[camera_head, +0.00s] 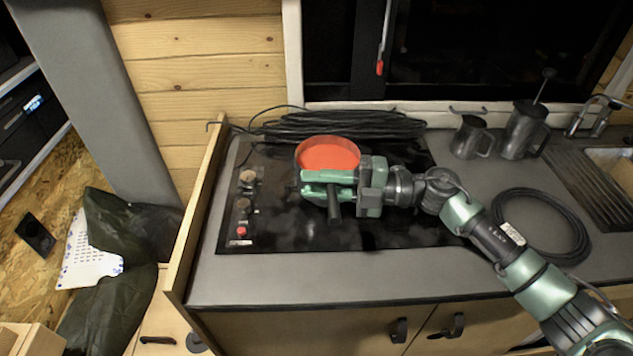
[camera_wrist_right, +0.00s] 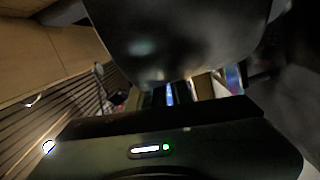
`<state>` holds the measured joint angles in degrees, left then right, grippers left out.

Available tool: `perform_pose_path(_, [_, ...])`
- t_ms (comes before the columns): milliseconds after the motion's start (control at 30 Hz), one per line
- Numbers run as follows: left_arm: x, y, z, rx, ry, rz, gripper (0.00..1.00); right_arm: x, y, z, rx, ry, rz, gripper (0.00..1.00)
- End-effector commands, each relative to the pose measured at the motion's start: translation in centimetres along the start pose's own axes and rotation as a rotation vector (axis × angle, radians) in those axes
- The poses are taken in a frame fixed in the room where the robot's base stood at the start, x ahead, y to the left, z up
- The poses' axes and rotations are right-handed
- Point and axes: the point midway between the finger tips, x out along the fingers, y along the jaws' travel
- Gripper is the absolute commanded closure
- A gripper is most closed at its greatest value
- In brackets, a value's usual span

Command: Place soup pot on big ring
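The soup pot (camera_head: 328,150), round with an orange-red inside, is over the left half of the black hob (camera_head: 405,235). I cannot tell whether it rests on the glass or is held just above it. My right gripper (camera_head: 325,184) reaches in from the right at the pot's near side. Its green fingers appear closed around the dark handle (camera_head: 337,212), which points towards me. In the right wrist view a large dark rounded shape, likely the pot (camera_wrist_right: 175,40), fills the upper middle. The big ring cannot be made out on the dark glass. My left gripper is not in view.
Control knobs (camera_head: 247,178) line the hob's left edge beside a wooden side panel (camera_head: 196,215). A coiled black cable (camera_head: 335,124) lies behind the pot. A second coil (camera_head: 545,222), a jug (camera_head: 471,138) and a larger pot (camera_head: 523,130) are to the right.

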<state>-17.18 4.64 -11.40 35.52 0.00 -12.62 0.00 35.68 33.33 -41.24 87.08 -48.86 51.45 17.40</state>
Motion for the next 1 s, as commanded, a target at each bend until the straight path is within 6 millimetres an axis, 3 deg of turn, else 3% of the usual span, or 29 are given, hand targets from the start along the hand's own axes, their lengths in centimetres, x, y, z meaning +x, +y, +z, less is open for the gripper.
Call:
perform_pose_path(467, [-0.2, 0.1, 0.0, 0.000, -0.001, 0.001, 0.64, -0.3, 0.3, 0.0, 0.001, -0.001, -0.002, 0.62])
perform_pose_path(1000, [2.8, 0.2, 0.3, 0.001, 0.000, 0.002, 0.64, -10.5, 0.1, 0.0, 0.001, -0.001, -0.002, 0.62])
